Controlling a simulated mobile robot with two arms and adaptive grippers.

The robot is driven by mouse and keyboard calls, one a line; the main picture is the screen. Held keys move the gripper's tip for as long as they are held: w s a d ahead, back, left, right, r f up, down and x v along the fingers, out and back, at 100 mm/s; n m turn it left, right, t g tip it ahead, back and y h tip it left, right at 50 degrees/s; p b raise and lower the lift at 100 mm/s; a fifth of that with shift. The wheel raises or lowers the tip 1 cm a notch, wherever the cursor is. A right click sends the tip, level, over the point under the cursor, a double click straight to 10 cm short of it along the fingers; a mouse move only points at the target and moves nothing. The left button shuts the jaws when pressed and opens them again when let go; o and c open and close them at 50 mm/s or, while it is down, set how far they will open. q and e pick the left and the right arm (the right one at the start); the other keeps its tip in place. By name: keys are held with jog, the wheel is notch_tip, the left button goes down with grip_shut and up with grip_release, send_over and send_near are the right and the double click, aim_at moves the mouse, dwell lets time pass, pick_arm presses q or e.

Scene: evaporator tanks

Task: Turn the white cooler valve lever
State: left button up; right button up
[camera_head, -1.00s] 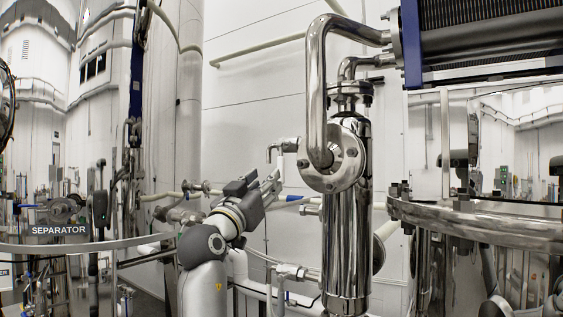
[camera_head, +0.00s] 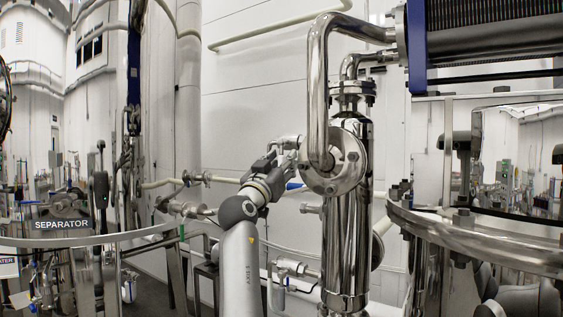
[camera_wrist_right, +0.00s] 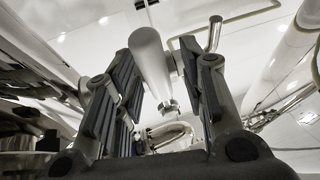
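The white lever (camera_wrist_right: 150,62) shows in the right wrist view as a pale rounded bar, between the two fingers of my right gripper (camera_wrist_right: 160,85). The fingers are spread, one on each side of it, and do not look closed on it. A metal fitting lies just beyond the lever's lower end. In the head view my right gripper (camera_head: 277,157) is at the small valve (camera_head: 289,142) left of the tall steel cooler column (camera_head: 347,235), and it hides most of the lever. Whether the fingers touch the lever I cannot tell. My left gripper is not in view.
The column's round flange (camera_head: 345,160) and bent pipe stand close to the right of my right gripper. A blue-handled valve (camera_head: 294,186) sits just below it. Another pipe fitting (camera_head: 290,267) is lower down.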

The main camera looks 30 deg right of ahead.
jog(key=shift+c, duration=0.4)
grip_shut()
